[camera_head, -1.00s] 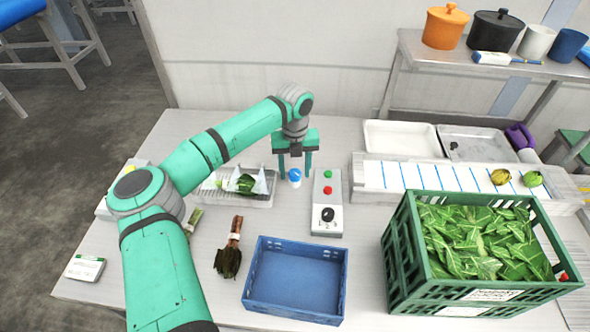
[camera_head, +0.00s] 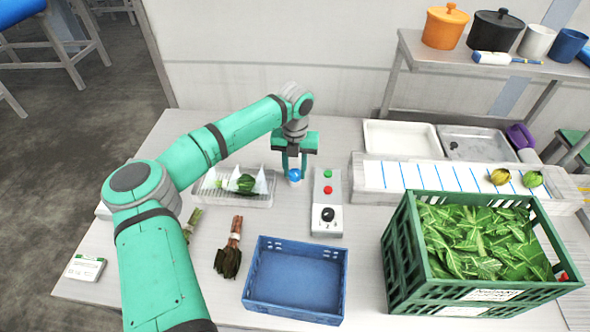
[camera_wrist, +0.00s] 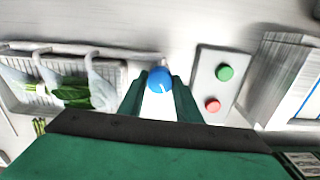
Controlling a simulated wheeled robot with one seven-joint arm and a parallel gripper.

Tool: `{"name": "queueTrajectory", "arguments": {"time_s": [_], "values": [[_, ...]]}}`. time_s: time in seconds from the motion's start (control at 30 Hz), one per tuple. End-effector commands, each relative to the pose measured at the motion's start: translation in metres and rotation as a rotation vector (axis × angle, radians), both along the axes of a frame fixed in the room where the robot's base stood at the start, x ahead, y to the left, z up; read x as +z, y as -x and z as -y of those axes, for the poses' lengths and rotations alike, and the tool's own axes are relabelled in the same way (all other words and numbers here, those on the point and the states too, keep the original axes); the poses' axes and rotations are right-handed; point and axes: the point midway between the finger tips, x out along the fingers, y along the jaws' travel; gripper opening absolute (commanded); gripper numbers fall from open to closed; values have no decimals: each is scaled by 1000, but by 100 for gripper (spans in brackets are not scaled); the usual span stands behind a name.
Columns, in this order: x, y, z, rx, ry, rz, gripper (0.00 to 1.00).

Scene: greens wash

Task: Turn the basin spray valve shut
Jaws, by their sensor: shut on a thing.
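The spray valve has a round blue knob (camera_head: 295,174) on a pale base, just left of the grey button box. It also shows in the wrist view as a blue knob (camera_wrist: 160,77) with a white mark on it. My gripper (camera_head: 294,172) points down over the valve and is shut on the blue knob, one finger on each side. In the wrist view my gripper's fingers (camera_wrist: 160,95) flank the knob. The basin with white sprays and greens (camera_head: 232,197) is just left of the gripper. Part of the valve's base is hidden by the fingers.
The grey box (camera_head: 327,188) with green and red buttons and a black dial stands close at the right. An empty blue crate (camera_head: 296,284) and a green crate (camera_head: 398,262) of leaves are in front. A dark bundle (camera_head: 229,262) lies at the left front.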

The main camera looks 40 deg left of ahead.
Motion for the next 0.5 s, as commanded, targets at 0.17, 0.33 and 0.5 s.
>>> {"name": "queueTrajectory", "arguments": {"time_s": [0.17,0.33,0.5], "values": [[1,0,-1,-164,-2,0,8],[1,0,-1,-327,-2,0,8],[1,0,-1,-488,-2,0,8]]}}
